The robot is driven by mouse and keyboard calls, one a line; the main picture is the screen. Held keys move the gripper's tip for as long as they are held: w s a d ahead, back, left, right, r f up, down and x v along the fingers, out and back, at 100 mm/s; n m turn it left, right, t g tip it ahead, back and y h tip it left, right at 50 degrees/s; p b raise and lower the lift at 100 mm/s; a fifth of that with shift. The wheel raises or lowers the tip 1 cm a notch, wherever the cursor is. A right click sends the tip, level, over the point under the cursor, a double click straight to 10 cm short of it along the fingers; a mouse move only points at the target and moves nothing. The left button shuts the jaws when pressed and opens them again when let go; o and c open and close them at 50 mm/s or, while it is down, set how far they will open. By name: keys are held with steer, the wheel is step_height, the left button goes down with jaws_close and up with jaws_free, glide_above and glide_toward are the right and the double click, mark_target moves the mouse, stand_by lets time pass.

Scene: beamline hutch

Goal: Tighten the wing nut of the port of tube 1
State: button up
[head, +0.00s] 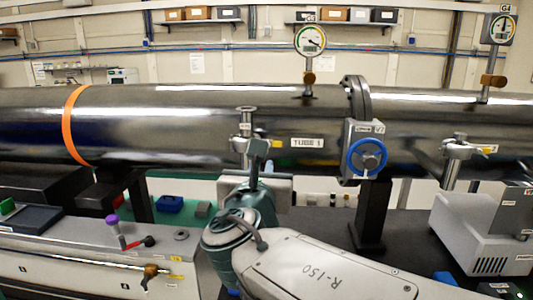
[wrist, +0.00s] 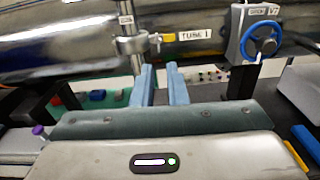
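Tube 1 (head: 200,125) is a long shiny metal pipe with a "TUBE 1" label (head: 307,143). Its port (head: 246,122) is a short upright stub with a metal clamp ring (head: 238,145), also seen in the wrist view (wrist: 136,45). The yellow wing nut (head: 277,144) sticks out to the right of the clamp, left of the label; it also shows in the wrist view (wrist: 168,38). My gripper (wrist: 160,70) points toward the clamp, its two blue-grey fingers parallel with an empty gap. In the wrist view the fingertips appear just below the wing nut, apart from it.
A valve with a blue handwheel (head: 367,158) stands right of the label. Another clamped port (head: 456,150) with a yellow wing nut is farther right. A bench with a purple-knobbed lever (head: 113,222) is at left. A white vented box (head: 470,235) is at right.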

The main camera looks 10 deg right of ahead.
steer(key=x, duration=1.4)
steer(key=shift+a+r+p, duration=0.3)
steer(key=shift+p, duration=0.05)
jaws_close()
